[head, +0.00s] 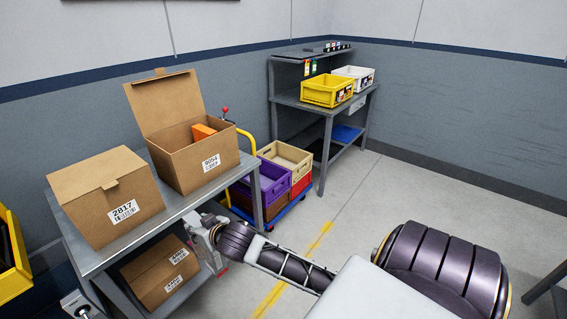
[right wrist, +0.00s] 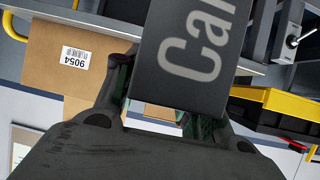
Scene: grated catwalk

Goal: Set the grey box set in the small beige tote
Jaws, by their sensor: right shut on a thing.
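My right gripper (head: 212,240) is at the front edge of the metal shelf table, below the open carton. In the right wrist view, my right gripper (right wrist: 155,100) is shut on a dark grey box (right wrist: 190,50) with large pale lettering, partly cut off by the frame. In the head view, the held box is hard to make out. The small beige tote (head: 289,152) stands beyond the gripper to the upper right, on the red tote of a stack, and looks empty. My left gripper is not in view.
The open carton (head: 205,147), with an orange item inside, and a closed carton (head: 105,197) stand on the table (head: 147,228). Another carton (head: 160,275) is below. A purple tote (head: 262,182) adjoins the beige one. A workbench (head: 318,107) with two bins stands behind.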

